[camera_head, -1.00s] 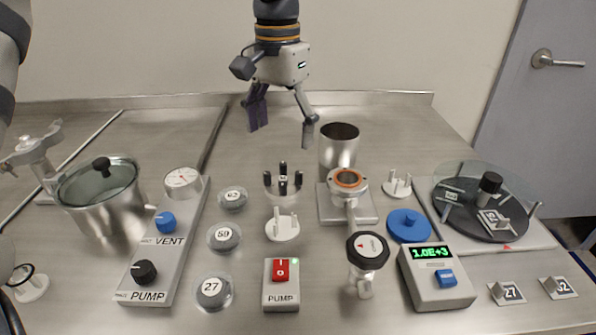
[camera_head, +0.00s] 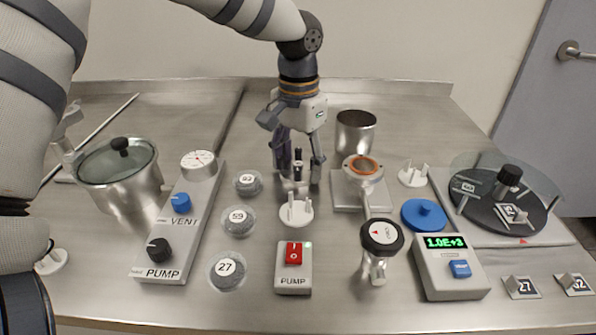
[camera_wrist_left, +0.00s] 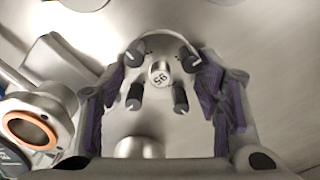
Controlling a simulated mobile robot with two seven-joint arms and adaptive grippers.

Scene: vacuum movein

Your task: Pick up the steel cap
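My left gripper (camera_head: 298,170) points down over a holder with dark-tipped posts, at the middle of the table. Its purple-padded fingers stand apart, one on either side of the posts; the left wrist view also shows the gripper (camera_wrist_left: 162,100). Between the posts a small round steel knob (camera_wrist_left: 160,72) with a number label shows, apparently the top of the steel cap. No finger visibly touches it. In the head view the fingers largely hide the holder and the cap. My right gripper is not in view.
A flange with a copper-coloured ring (camera_head: 363,166) stands close on the right, with a steel cylinder (camera_head: 356,133) behind it. A white pronged stand (camera_head: 296,213) and a pump switch box (camera_head: 294,268) are in front. Numbered round jars (camera_head: 239,221) stand to the left.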

